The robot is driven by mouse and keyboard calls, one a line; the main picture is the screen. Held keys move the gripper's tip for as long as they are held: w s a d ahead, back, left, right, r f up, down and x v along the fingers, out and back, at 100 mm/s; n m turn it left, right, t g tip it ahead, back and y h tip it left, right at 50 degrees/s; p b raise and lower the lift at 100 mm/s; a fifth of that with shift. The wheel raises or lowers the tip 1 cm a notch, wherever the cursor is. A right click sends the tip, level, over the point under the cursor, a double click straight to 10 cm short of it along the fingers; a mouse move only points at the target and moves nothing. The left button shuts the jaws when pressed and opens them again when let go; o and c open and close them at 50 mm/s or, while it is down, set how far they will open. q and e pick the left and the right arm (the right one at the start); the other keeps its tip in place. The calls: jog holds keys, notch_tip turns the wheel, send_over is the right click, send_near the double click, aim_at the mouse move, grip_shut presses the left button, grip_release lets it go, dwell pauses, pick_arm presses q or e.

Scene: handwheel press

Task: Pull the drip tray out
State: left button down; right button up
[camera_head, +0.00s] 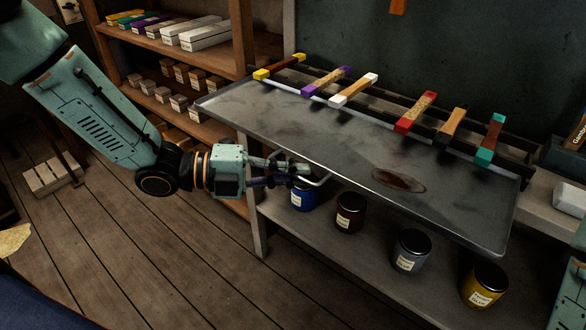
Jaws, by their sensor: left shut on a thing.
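The drip tray (300,126) is a wide, dark grey metal sheet with a low rim, lying on top of the bench and reaching past the bench's front edge. A dark reddish-brown stain marks its surface. A thin handle (322,181) sticks out from its front edge. My left gripper (300,172) is at the front edge, shut on the handle. My right gripper is not in view.
Several coloured-ended blocks, one of them white (354,90), lie along the rack behind the tray. Several jars, one blue (303,195) and one yellow (484,285), stand on the shelf below. Shelving (246,42) stands behind left. Wooden floor (180,255) in front is clear.

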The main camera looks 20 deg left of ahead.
pick_arm(q)
jog(key=shift+r, duration=0.1)
dwell(0.3)
jog(key=c, duration=1.4)
grip_release()
jog(key=shift+c, duration=0.2)
jog(key=shift+a, duration=0.15)
jog(key=f+v, duration=0.1)
jog(key=v, duration=0.6)
jog(key=shift+s+r, duration=0.15)
jog(key=shift+r, duration=0.3)
jog(key=shift+a, duration=0.15)
